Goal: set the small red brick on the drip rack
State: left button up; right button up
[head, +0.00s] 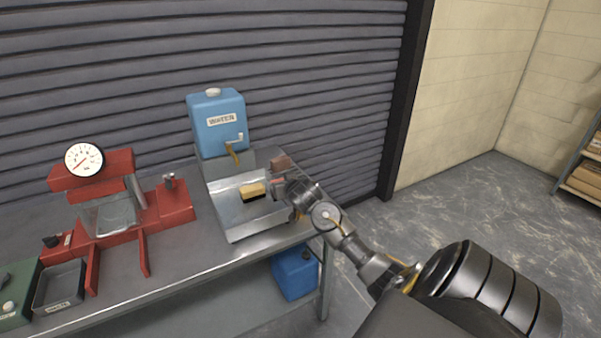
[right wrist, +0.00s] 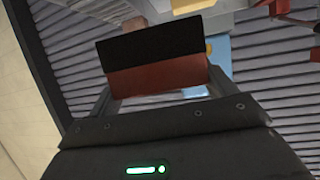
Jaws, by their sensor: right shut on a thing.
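The small red brick (right wrist: 158,79) is between the fingers of my right gripper (right wrist: 160,88) in the right wrist view, its upper part dark in shadow. In the head view a brownish-red block (head: 281,162), which looks like this brick, shows at the tip of my right gripper (head: 281,182), over the table's right end. My right gripper is shut on the brick. I cannot clearly pick out the drip rack; a shallow metal tray (head: 236,222) lies just left of the gripper, and the arm hides part of the area there. My left gripper is not in view.
A yellow sponge (head: 252,191) lies on the tray. A blue water container (head: 218,128) with a tap stands behind it. A red press with a dial (head: 84,160) stands left. A dark tub (head: 59,287) is at the front left. A ribbed shutter closes off the back.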

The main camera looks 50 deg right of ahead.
jog(key=a+r+n+t+y, duration=0.1)
jog(key=a+r+n+y, duration=0.15)
jog(key=a, duration=0.95)
jog(key=a+r+n+y, duration=0.15)
jog(key=a+r, duration=0.25)
jog(key=a, duration=0.7)
jog(key=s+a+r+n+y+b, duration=0.1)
jog(key=s+a+r+b, duration=0.3)
jog(key=a, duration=0.6)
notch_tip(320, 180, up, 2)
jog(key=shift+s+a+r+t+y, duration=0.15)
jog(key=shift+s+a+t+y, duration=0.25)
jog(key=shift+s, duration=0.7)
